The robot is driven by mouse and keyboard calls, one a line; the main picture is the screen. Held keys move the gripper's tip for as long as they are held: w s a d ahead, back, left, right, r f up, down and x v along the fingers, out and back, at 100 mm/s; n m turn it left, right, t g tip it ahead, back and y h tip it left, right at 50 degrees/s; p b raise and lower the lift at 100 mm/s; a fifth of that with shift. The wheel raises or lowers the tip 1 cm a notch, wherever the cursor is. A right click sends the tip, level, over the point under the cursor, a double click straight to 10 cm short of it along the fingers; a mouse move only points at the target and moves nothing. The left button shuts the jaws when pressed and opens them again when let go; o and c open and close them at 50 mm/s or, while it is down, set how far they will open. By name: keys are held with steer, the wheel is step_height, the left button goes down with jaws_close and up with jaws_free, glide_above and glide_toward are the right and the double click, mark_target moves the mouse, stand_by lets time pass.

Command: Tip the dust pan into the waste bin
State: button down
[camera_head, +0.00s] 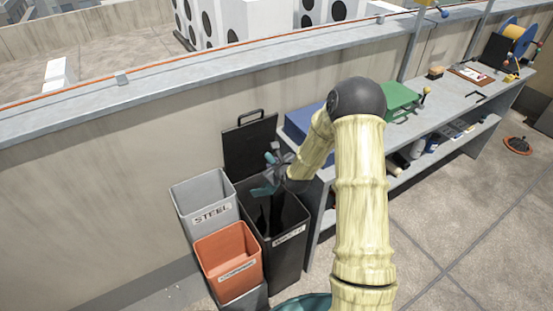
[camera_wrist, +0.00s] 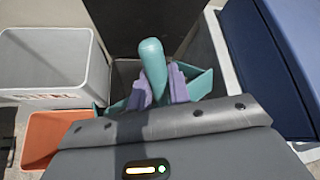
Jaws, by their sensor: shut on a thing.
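The teal dust pan (camera_head: 263,190) is over the open mouth of the black waste bin (camera_head: 289,252), which carries a white label. My gripper (camera_head: 276,165) is shut on the pan's handle above the bin. In the wrist view the rounded teal handle (camera_wrist: 152,58) stands between the two purple-grey fingers (camera_wrist: 159,84), with the teal pan body (camera_wrist: 200,84) behind them. The bin's black lid (camera_head: 250,146) is swung up against the wall. Whether the pan holds any dust is hidden, and the bin's inside is dark.
A grey bin labelled STEEL (camera_head: 203,196) and an orange bin (camera_head: 228,252) stand close on the left. A grey workbench (camera_head: 440,120) with a blue box (camera_head: 303,122) and a green case (camera_head: 400,98) is on the right. The parapet wall (camera_head: 90,190) is behind.

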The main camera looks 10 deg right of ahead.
steer(key=g+p, duration=0.1)
steer(key=w+a+n+g+h+p, duration=0.1)
steer(key=p, duration=0.2)
steer(key=shift+w+a+g+h+p, duration=0.15)
steer(key=shift+a+g+h+p, duration=0.2)
steer(key=shift+g+h+p, duration=0.05)
steer(key=shift+w+a+f+n+g+h+p, duration=0.25)
steer(key=shift+n+g+h+p, duration=0.2)
steer(key=shift+p, duration=0.4)
steer(key=shift+s+d+f, duration=0.1)
steer(key=shift+d, duration=0.05)
stand_by(0.8)
steer(key=shift+y, duration=0.25)
steer(key=s+f, duration=0.1)
steer(key=s, duration=0.1)
steer(key=s+d+f, duration=0.1)
steer(key=s, duration=0.1)
steer(key=s+d+f, duration=0.1)
steer(key=s+f, duration=0.1)
steer(key=shift+s+d, duration=0.1)
steer(key=shift+s, duration=0.2)
steer(key=s+f+n, duration=0.1)
steer(key=s, duration=0.9)
steer(key=shift+s+a+f+n+y, duration=0.3)
steer(key=shift+s+n+y, duration=0.05)
steer(key=shift+s+y, duration=0.05)
steer(key=shift+a, duration=0.1)
